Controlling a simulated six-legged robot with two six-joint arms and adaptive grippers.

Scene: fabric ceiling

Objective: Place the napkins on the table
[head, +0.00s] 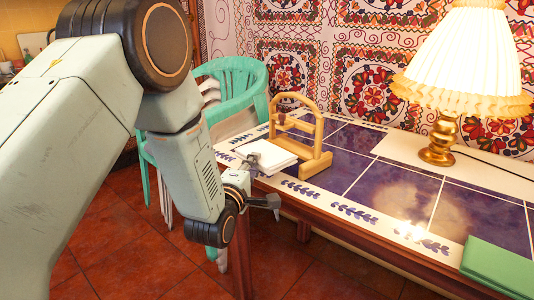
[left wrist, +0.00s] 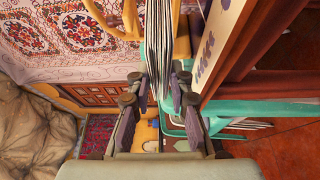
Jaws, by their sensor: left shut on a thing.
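The white napkins (head: 264,155) are a thin stack at the left end of the blue-tiled table (head: 405,188), next to a wooden holder (head: 317,160). In the left wrist view the stack of napkins (left wrist: 158,40) shows edge-on between the fingers. My left gripper (head: 258,179) is shut on the napkins at the table's near left edge. In the left wrist view my left gripper (left wrist: 159,88) has one finger on each side of the stack. I cannot tell whether the napkins touch the holder or the tabletop. My right gripper is not in view.
A lit lamp (head: 468,62) with a brass base stands at the back right of the table. A green flat item (head: 502,262) lies at the front right corner. A green chair (head: 234,82) stands behind the left end. The middle tiles are clear.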

